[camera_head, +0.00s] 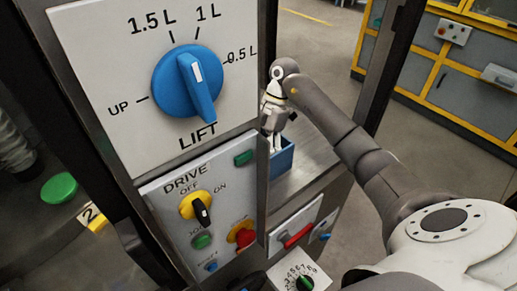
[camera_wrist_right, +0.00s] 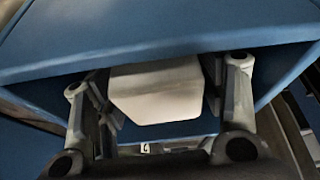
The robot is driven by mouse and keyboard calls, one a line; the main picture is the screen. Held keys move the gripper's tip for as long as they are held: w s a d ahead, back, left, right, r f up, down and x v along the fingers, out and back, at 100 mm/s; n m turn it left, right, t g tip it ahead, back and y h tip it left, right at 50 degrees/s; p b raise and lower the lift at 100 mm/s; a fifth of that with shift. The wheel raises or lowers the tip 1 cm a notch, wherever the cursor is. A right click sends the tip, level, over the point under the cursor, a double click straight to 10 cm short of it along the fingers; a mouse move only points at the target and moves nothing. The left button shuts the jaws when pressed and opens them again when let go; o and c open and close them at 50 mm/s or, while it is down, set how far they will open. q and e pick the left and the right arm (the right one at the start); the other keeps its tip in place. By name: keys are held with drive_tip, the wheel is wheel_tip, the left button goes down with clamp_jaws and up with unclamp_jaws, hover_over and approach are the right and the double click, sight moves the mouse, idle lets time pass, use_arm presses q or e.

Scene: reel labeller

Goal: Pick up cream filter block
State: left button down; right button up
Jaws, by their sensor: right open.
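The cream filter block (camera_wrist_right: 157,92) is a pale piece with cut lower corners, seen in the right wrist view inside a blue bin (camera_wrist_right: 160,62). My right gripper (camera_wrist_right: 158,112) is open, with one finger on each side of the block. I cannot tell whether the fingers touch it. In the head view my right gripper (camera_head: 274,143) points down into the blue bin (camera_head: 284,163), and the block cannot be made out there. My left gripper is not in view.
A panel with a blue LIFT knob (camera_head: 187,84) and a DRIVE panel (camera_head: 205,205) stand close left of the right gripper. The bin sits on a grey metal shelf (camera_head: 312,150). A dark post (camera_head: 384,70) rises right of the shelf.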

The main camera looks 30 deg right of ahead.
drive_tip(key=c, duration=0.8)
drive_tip(key=shift+o, duration=0.2)
drive_tip(key=shift+r, duration=0.1)
